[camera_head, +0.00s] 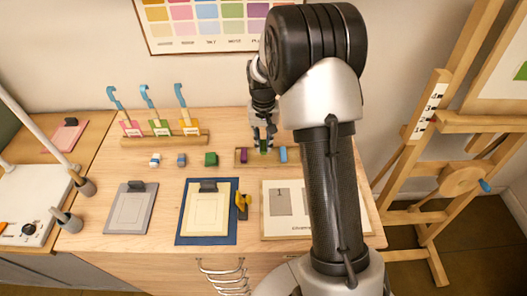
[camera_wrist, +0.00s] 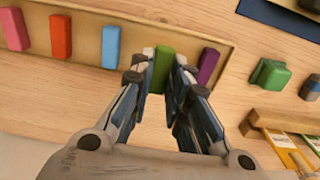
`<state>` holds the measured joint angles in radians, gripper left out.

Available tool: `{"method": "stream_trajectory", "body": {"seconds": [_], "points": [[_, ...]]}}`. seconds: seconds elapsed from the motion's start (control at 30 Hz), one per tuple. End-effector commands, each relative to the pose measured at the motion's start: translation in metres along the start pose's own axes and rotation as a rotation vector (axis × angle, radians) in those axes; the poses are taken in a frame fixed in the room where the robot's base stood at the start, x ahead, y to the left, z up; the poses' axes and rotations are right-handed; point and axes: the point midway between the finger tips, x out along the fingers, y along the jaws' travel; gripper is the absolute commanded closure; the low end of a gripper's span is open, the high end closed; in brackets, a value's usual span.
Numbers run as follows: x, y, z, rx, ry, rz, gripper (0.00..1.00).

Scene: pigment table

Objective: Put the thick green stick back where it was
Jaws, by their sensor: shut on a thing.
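The thick green stick (camera_wrist: 161,70) is between the fingertips of my gripper (camera_wrist: 165,62), which is shut on it. It is upright in the wrist picture, over the shallow wooden tray (camera_wrist: 222,47), in the gap between a blue stick (camera_wrist: 111,46) and a purple stick (camera_wrist: 208,66). I cannot tell whether it touches the tray floor. In the head view the green stick (camera_head: 263,149) shows small below my gripper (camera_head: 263,143), with the purple stick (camera_head: 244,156) left and the blue stick (camera_head: 283,154) right. My arm hides the tray's right part there.
An orange-red stick (camera_wrist: 61,37) and a pink stick (camera_wrist: 13,29) lie further along the tray. A green block (camera_head: 210,159) stands left of the tray. A wooden rack (camera_head: 165,138) holds blue-handled tools. A blue mat (camera_head: 187,232) and white board (camera_head: 268,231) lie in front.

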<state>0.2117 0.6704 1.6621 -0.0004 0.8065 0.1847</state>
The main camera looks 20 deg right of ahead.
Motion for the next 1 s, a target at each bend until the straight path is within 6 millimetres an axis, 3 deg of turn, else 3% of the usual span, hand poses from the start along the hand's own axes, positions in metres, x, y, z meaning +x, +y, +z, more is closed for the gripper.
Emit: {"method": "stream_trajectory", "body": {"seconds": [0.27,0.57,0.6,0.87,1.0], "points": [[0.04,0.0,0.001,0.0,-0.003,0.001,1.0],[0.041,0.0,0.001,0.0,-0.002,0.0,1.0],[0.042,0.0,0.001,0.0,-0.002,0.0,0.83],[0.041,0.0,0.001,0.0,-0.002,0.0,0.65],[0.041,0.0,0.001,0.0,-0.002,0.0,0.64]]}}
